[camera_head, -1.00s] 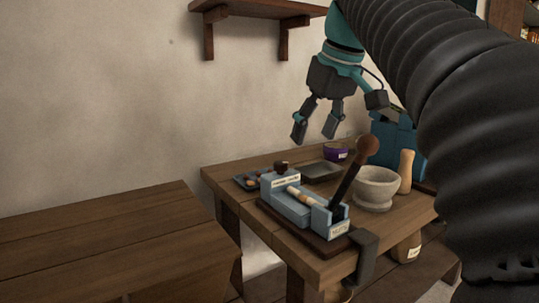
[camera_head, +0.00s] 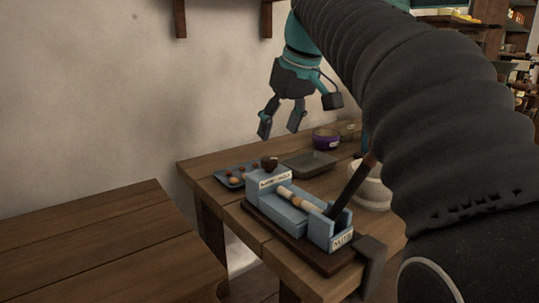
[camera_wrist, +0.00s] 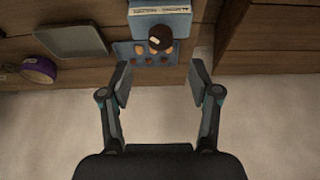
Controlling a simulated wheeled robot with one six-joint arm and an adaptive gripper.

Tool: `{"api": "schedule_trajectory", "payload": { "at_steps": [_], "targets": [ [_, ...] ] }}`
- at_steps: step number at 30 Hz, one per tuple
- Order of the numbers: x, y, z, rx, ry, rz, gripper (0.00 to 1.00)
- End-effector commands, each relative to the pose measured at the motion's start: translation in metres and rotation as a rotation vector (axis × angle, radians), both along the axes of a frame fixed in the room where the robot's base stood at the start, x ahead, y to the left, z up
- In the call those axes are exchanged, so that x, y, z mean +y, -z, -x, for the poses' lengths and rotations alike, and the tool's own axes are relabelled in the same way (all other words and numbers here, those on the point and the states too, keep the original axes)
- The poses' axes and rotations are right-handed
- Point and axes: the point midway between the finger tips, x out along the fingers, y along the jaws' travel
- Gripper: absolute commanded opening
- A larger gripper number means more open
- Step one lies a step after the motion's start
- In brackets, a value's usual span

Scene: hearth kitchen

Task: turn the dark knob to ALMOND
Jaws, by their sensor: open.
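The dark knob (camera_head: 268,163) sits on top of the far end of a pale blue press-like device (camera_head: 300,212) on the wooden table. A label strip lies below the knob; its words are too small to read surely. In the wrist view the knob (camera_wrist: 160,38) shows as a dark round top with a small light mark, beyond my fingertips. My gripper (camera_head: 281,128) is open and empty, pointing down above the knob, with a clear gap. In the wrist view my gripper (camera_wrist: 160,82) has its two fingers spread wide, the knob lying between their lines but farther up the picture.
A blue tray (camera_head: 224,180) with small round items lies beside the device. A grey tray (camera_head: 312,166), a purple bowl (camera_head: 325,140) and a pale mortar (camera_head: 374,190) stand nearby. A dark lever (camera_head: 350,187) slants up from the device. A bare wooden table (camera_head: 90,240) is at left.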

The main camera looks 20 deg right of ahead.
Motion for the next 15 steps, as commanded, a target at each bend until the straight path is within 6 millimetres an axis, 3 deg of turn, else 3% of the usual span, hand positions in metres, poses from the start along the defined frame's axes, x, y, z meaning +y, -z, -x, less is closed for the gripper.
{"api": "schedule_trajectory", "payload": {
  "at_steps": [6, 15],
  "targets": [
    [0.007, 0.039, -0.014, 0.001, -0.003, -0.001, 0.62],
    [0.013, 0.068, -0.026, 0.000, -0.004, 0.000, 0.62]
  ]
}}
